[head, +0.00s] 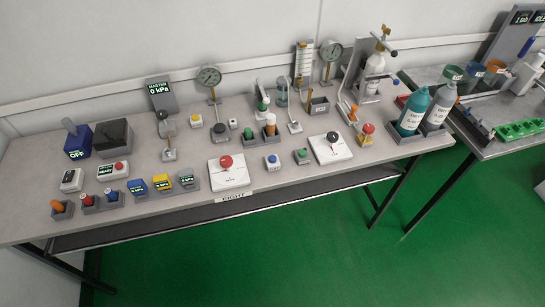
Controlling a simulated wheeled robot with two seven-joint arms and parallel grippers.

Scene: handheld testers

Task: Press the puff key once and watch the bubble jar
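I cannot read any label that marks the puff key. Candidates on the bench are a white plate with a red knob (226,163), a white plate with a black knob (332,147), a small blue button (272,162), a small green button (303,156) and a yellow button (196,120). No jar is plainly marked as the bubble jar. A whitish bottle with brass fittings (375,68) stands in a grey frame at the back right; I see no bubbles at this size. Neither of my grippers is in view.
The grey bench (130,222) is crowded with testers and dial gauges (209,77). A dark blue box reading OFF (78,143) stands at the left. Two bottles stand in a tray, the teal one (413,108) on the left. A second table (500,146) adjoins at right.

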